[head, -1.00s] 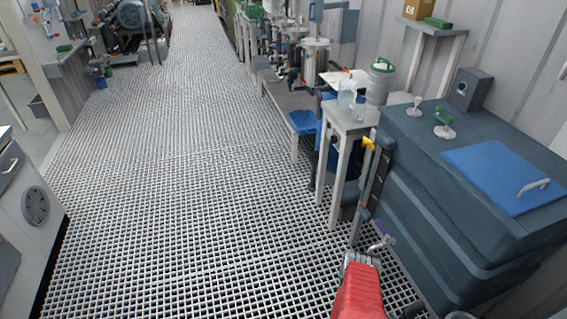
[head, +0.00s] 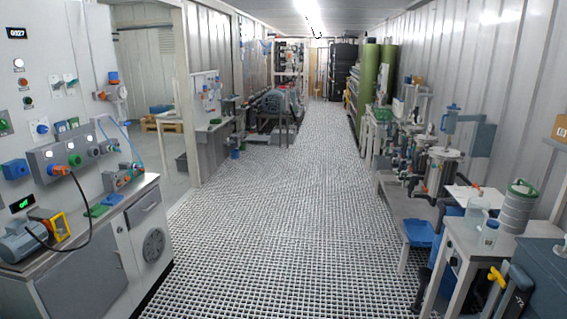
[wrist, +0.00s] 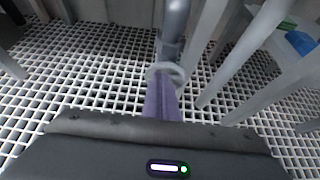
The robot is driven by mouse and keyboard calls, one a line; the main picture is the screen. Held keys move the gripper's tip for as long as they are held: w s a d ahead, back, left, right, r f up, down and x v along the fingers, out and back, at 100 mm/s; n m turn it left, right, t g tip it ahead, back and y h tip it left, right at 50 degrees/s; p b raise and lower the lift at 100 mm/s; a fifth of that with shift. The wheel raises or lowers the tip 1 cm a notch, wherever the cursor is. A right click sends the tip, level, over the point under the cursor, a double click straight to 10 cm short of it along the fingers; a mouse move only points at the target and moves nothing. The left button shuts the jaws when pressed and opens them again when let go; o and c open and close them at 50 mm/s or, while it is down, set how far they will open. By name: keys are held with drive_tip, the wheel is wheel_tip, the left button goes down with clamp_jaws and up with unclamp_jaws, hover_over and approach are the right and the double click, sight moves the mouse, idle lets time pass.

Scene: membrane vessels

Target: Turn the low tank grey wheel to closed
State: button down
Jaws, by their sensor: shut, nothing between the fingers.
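The low grey wheel (wrist: 166,73) shows in the wrist view as a small pale ring at the foot of a grey upright pipe (wrist: 174,25). My gripper (wrist: 160,135) fills the bottom of the wrist view as a dark body. The tank (head: 540,272) shows only in part at the head view's lower right; the wheel is out of that view.
Pale table legs (wrist: 240,60) stand right of the wheel. A yellow handle (head: 497,277) is beside the tank. A white table (head: 470,240) with bottles stands behind it. A panel bench (head: 80,260) is at left. The grating aisle (head: 270,230) is clear.

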drive_tip(key=shift+s+a+r, duration=0.1)
drive_tip(key=shift+s+r, duration=0.05)
drive_tip(key=shift+s, duration=0.4)
drive_tip(key=shift+s+a, duration=0.1)
drive_tip(key=shift+s, duration=0.55)
idle(0.5)
drive_tip(key=shift+s+r, duration=0.1)
drive_tip(key=shift+r, duration=0.15)
idle(0.5)
drive_tip(key=w+a, duration=0.1)
drive_tip(key=a, duration=0.5)
drive_tip(key=shift+d, duration=0.1)
idle(0.5)
